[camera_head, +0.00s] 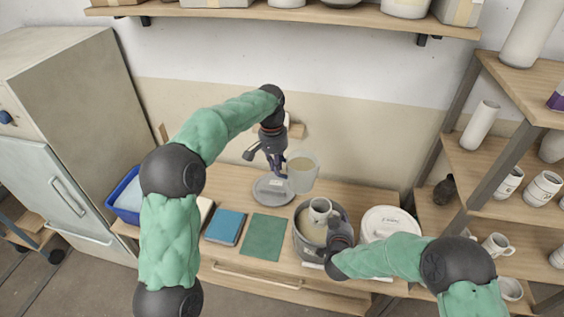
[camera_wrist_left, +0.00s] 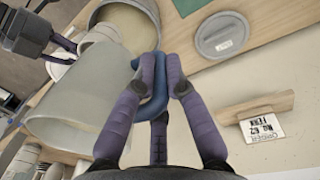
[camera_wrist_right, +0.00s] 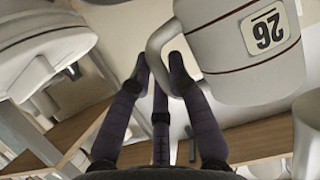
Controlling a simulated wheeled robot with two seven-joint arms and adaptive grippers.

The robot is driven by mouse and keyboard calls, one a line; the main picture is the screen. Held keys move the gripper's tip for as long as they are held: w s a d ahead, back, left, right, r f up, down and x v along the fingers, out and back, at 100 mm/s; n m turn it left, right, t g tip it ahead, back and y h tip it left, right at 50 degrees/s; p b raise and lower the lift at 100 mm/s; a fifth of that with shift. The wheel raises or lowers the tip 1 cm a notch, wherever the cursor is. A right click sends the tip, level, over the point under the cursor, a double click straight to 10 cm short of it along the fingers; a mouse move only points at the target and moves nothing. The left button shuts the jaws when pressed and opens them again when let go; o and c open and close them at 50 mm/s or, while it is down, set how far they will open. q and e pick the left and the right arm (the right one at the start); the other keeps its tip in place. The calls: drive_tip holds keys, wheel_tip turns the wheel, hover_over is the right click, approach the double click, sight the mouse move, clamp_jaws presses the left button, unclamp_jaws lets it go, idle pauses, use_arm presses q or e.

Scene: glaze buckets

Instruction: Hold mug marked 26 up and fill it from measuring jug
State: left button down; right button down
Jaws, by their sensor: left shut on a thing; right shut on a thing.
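The translucent grey measuring jug (camera_head: 303,178) is upright in the head view, with beige showing inside its mouth. My left gripper (camera_head: 281,172) is shut on its blue handle, seen close in the left wrist view (camera_wrist_left: 154,100). The white mug marked 26 (camera_wrist_right: 235,55) has its handle held by my right gripper (camera_wrist_right: 160,66). In the head view the mug (camera_head: 319,208) is over the grey glaze bucket (camera_head: 300,243), to the lower right of the jug. The bucket holds beige glaze. The mug's inside is too small to read.
A grey lid (camera_head: 272,191) lies on the bench behind the bucket. A green mat (camera_head: 264,237), a blue book (camera_head: 225,227) and a blue tub (camera_head: 126,207) are to the left. A white lidded bucket (camera_head: 391,221) stands close on the right, before shelves of pottery.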

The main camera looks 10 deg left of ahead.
use_arm(q)
drive_tip(key=s+y, duration=0.1)
drive_tip(key=a+f+n+y, duration=0.1)
drive_tip(key=y, duration=0.1)
drive_tip(key=shift+s+f, duration=0.15)
drive_tip(key=shift+s, duration=0.25)
idle(1.0)
idle(0.4)
